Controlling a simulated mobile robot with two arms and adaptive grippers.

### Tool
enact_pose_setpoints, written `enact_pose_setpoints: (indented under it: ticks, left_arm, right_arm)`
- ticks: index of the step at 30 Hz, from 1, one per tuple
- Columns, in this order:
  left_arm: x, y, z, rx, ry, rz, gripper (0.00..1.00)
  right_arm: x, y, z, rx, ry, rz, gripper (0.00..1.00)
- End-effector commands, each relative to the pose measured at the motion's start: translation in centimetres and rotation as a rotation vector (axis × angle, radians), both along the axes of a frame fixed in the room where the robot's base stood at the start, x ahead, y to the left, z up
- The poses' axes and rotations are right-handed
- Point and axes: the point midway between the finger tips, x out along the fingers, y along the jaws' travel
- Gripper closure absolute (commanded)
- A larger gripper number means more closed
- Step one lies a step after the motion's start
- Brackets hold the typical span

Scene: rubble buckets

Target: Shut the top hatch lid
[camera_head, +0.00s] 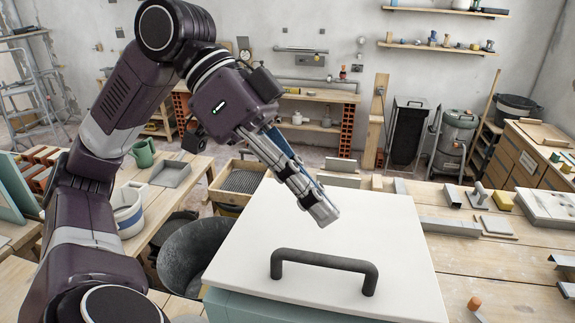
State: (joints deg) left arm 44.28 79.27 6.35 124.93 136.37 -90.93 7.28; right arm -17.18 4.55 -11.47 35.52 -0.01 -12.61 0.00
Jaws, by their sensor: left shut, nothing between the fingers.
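The top hatch lid (370,230) is a flat white panel on a pale teal box (285,308) in the lower middle of the head view. It lies nearly level over the box; whether it is fully seated I cannot tell. A dark bar handle (325,261) stands near its front edge. My left gripper (324,213) is shut and empty, pointing down over the lid, behind the handle. It appears apart from the handle; whether it touches the lid surface is unclear. My right gripper is not in view.
A wooden workbench (505,265) with metal tools and blocks extends right of the box. A dark bucket (192,250) stands left of it. A green mug (143,153) and a white-blue pot (128,212) sit on the left table.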

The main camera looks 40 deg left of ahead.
Motion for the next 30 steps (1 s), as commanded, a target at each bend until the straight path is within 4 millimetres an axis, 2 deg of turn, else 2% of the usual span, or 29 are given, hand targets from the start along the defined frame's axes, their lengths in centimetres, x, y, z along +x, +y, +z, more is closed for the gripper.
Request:
enact_pose_setpoints:
  ticks: [1,6,12,23,30]
  left_arm:
    - [-0.3,-0.1,-1.3,-0.002,0.001,-0.003,1.00]
    - [-0.8,-0.3,-2.8,-0.002,0.000,-0.002,1.00]
    - [-1.0,-0.4,-3.5,-0.001,-0.002,0.000,1.00]
    - [-1.1,-0.4,-3.6,0.000,-0.002,0.001,1.00]
    - [-1.1,-0.4,-5.6,0.030,-0.051,0.000,1.00]
  right_arm:
    - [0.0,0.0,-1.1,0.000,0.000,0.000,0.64]
    - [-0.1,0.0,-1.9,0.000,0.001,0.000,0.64]
    - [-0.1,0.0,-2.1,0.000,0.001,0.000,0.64]
    - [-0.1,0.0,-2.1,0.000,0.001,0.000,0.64]
    - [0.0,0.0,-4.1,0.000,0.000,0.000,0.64]
